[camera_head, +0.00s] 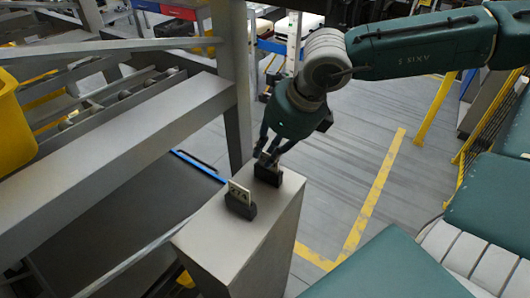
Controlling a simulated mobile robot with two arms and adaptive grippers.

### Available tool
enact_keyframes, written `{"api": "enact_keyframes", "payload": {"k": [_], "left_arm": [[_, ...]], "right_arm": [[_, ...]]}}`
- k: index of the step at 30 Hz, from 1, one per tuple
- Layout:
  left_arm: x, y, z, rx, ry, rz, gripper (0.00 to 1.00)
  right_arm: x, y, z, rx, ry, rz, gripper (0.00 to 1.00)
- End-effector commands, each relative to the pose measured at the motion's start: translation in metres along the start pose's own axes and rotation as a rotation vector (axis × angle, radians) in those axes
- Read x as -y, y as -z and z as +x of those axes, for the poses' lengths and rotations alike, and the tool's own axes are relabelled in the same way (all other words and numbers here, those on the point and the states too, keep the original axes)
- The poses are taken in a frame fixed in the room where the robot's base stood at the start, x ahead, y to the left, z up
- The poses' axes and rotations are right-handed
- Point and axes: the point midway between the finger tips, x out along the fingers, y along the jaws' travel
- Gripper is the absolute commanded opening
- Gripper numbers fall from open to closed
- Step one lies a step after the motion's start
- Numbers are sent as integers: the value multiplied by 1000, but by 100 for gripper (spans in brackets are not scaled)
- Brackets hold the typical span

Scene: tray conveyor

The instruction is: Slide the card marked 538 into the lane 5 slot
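My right gripper (268,155) comes in from the upper right and points down at a black card holder (269,174) on top of a grey pedestal. Its fingertips are right at the top of this holder. Whether they are closed on a card there cannot be told, as the fingers hide that spot. A second black holder (240,207) stands nearer on the pedestal. It has a pale card (239,190) upright in it, with dark marks too small to read surely. No card marked 538 and no lane 5 slot can be made out. My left gripper is out of view.
The grey pedestal (232,238) has a narrow top. A grey conveyor frame (120,145) with rollers fills the left, with a yellow bin (12,120) at its edge. A grey post (232,85) rises behind the pedestal. Open floor (350,150) lies to the right.

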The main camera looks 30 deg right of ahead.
Motion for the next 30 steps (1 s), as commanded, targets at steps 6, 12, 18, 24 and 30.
{"api": "enact_keyframes", "payload": {"k": [6,12,18,24,30], "left_arm": [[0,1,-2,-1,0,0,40],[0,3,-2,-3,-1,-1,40],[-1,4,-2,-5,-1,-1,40],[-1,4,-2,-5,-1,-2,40],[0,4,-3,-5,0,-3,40]], "right_arm": [[0,0,18,0,0,1,19],[0,-1,22,2,1,0,19],[0,-1,22,2,0,0,11],[0,-1,21,2,0,1,0],[0,-1,20,3,0,1,0]]}}
